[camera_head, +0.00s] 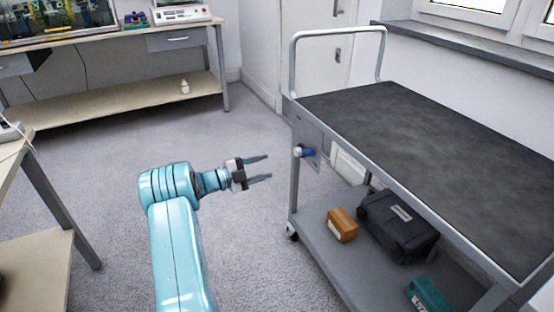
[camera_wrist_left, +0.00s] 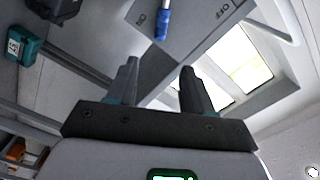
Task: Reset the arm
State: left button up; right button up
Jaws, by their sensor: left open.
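My left arm comes up from the bottom of the head view, and its gripper (camera_head: 264,169) points right toward the cart. The two fingers are apart with nothing between them. The left wrist view also shows the gripper (camera_wrist_left: 158,85) open and empty. In front of it is a grey panel (camera_wrist_left: 205,22) with "NO" and "OFF" lettering and a blue-handled switch (camera_wrist_left: 163,22). In the head view the same blue switch (camera_head: 305,152) sits on the cart's near end, to the right of the fingertips and apart from them. My right gripper is not in view.
The cart (camera_head: 420,125) has an empty dark top. Its lower shelf (camera_head: 310,225) holds an orange-brown box (camera_head: 342,225), a black case (camera_head: 397,228) and a teal box (camera_head: 428,295). A workbench (camera_head: 130,33) stands at the back left, another table (camera_head: 30,190) at the left. Floor between them is clear.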

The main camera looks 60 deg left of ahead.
pick_arm(q)
jog(key=shift+s, duration=0.5)
